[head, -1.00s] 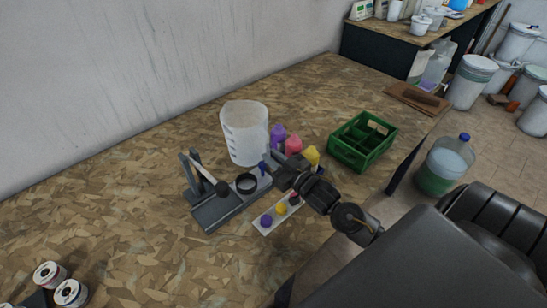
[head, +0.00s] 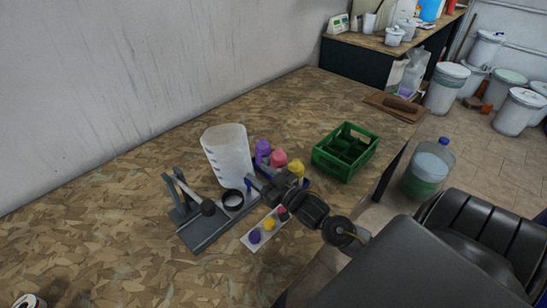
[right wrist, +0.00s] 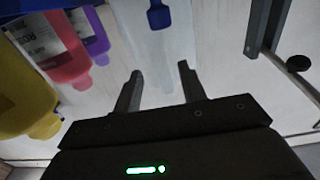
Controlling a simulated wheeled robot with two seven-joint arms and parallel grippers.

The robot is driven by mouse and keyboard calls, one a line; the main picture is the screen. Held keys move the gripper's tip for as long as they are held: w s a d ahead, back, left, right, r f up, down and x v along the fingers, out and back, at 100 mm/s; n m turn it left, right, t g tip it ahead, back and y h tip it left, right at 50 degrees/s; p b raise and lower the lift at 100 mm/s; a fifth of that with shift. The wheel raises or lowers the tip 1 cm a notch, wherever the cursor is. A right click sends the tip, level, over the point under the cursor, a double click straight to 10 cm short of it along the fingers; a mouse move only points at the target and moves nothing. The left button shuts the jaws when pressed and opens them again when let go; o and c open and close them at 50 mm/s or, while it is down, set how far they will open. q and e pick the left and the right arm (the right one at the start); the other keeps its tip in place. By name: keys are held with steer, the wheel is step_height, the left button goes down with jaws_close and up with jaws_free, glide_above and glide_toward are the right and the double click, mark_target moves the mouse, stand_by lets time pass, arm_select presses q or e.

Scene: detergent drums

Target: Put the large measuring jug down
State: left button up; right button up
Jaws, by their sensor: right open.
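The large measuring jug (head: 226,152) is a whitish, translucent vessel standing on the wood-chip board worktop, near the back wall. In the right wrist view the pale jug (right wrist: 165,65) is ahead of the fingers, with a dark blue part (right wrist: 158,17) in front of it. My right gripper (head: 256,182) is just right of the jug's lower side. In the wrist view my right gripper (right wrist: 160,85) is open, with nothing clearly held between its fingers. Whether a finger touches the jug cannot be told. My left gripper is out of view.
A grey stand with a black ring (head: 233,199) is in front of the jug. Purple, pink and yellow bottles (head: 280,160) stand close on the right. A white strip with coloured caps (head: 268,225) lies in front. A green crate (head: 346,152) is farther right. The worktop's left side is mostly clear.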

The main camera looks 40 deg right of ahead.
steer(key=s, duration=0.3)
steer(key=s+d+b, duration=0.1)
steer(key=s, duration=0.6)
steer(key=shift+d+f, duration=0.1)
steer(key=shift+d, duration=0.05)
steer(key=shift+s+d, duration=0.1)
steer(key=shift+s, duration=0.5)
